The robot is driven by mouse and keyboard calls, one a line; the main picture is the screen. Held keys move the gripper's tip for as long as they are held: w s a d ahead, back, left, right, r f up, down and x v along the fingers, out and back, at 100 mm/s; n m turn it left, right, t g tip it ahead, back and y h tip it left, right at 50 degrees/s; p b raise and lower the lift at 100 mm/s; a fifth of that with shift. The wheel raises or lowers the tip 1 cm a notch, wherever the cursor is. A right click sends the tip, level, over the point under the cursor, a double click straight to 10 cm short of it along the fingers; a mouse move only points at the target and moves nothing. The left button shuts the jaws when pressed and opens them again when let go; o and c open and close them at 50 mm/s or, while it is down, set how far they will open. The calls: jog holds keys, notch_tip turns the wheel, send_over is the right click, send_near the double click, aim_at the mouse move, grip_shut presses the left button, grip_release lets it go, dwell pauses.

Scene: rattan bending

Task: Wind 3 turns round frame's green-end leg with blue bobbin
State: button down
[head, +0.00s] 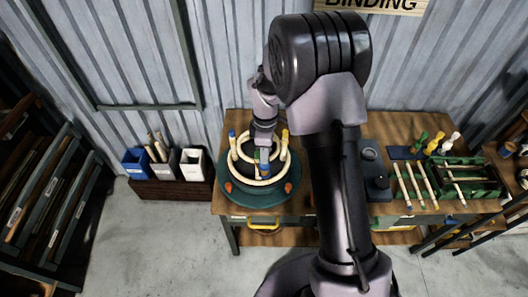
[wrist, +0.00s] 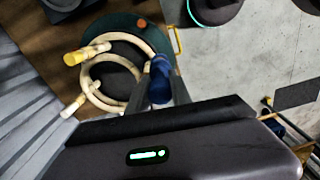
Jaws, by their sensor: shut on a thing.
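The rattan frame (head: 240,168) is two pale rings with upright legs on a round dark green stand (head: 230,195). One leg has a yellow end (head: 285,133), another a blue end (head: 231,133). The green-end leg cannot be made out clearly; my gripper covers part of the frame. My gripper (head: 264,147) points down over the frame, shut on the blue bobbin (wrist: 160,80). In the wrist view the bobbin is beside the rings (wrist: 125,112), on the side away from the yellow end (wrist: 74,58). Any strand or turns are too small to tell.
Orange knobs (head: 289,187) sit on the stand's rim. On the bench (head: 385,215) to the right are a dark device (head: 376,180), loose sticks and a green crate (head: 480,178) with several bobbins nearby. Bins (head: 192,165) stand left of the bench. A corrugated wall is behind.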

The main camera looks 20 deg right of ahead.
notch_tip(320, 180, up, 11)
jog(key=p, duration=0.8)
jog(key=shift+r, duration=0.1)
jog(key=shift+f, duration=0.2)
